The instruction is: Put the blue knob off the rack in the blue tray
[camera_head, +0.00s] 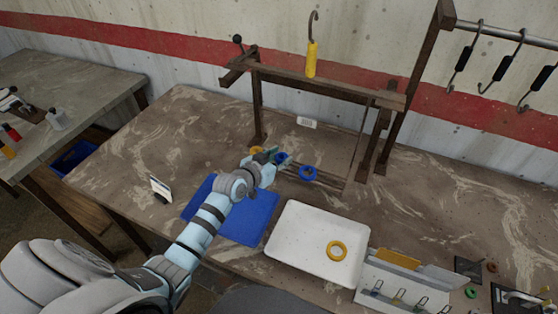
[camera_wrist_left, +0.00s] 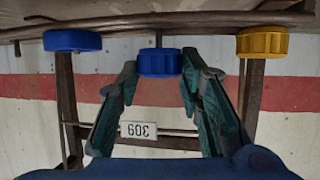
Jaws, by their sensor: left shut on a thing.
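My left gripper (camera_head: 271,161) is at the low rack on the table, and its fingers also show in the left wrist view (camera_wrist_left: 160,68). It is shut on a blue knob (camera_head: 281,158), which sits between the fingertips in the wrist view (camera_wrist_left: 159,62). I cannot tell whether this knob is fully clear of its peg. A second blue knob (camera_head: 307,173) is to its right in the head view, and at the left in the wrist view (camera_wrist_left: 72,40). A yellow knob (camera_head: 256,150) is on its other side. The blue tray (camera_head: 250,226) lies under my left forearm, partly hidden.
A white tray (camera_head: 300,225) with a yellow ring (camera_head: 336,250) stands right of the blue tray. A rack frame (camera_head: 330,83) with a yellow-handled hook (camera_head: 311,60) rises behind. A label (camera_head: 307,123) stands at the back. A small card stand (camera_head: 160,188) is at left.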

